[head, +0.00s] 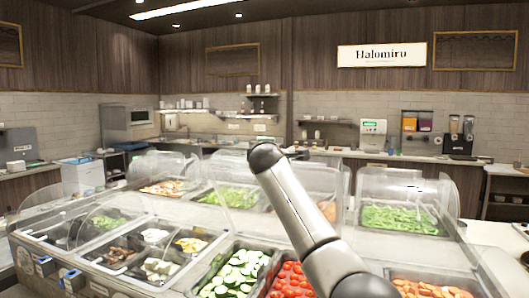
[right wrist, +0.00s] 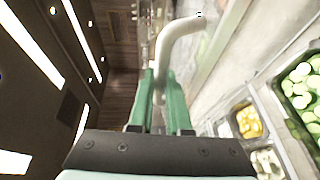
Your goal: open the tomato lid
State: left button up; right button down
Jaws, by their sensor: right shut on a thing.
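Red tomatoes (head: 290,282) lie in a well at the front middle in the head view, partly covered by my right arm. A clear raised lid (head: 341,190) stands behind my arm; I cannot tell whether it is the tomato one. In the right wrist view, the green fingers of my right gripper (right wrist: 160,85) are shut on a pale curved handle (right wrist: 184,28). The lid panel joined to that handle is not clearly seen. The right gripper is hidden in the head view, and my left gripper is not in view.
A cucumber well (head: 235,272) lies left of the tomatoes, with a carrot well (head: 430,289) to the right. Clear lids also stand over the back row, including one by the green pepper well (head: 400,219). A back counter (head: 400,157) holds machines.

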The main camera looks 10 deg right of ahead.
jog(key=c, duration=1.2)
grip_release()
jog(key=shift+o, duration=0.2)
jog(key=f+b+v, duration=0.1)
jog(key=b+v, duration=0.6)
jog(key=v, duration=0.5)
jog(key=shift+s+a+r, duration=0.2)
jog(key=shift+r, duration=0.25)
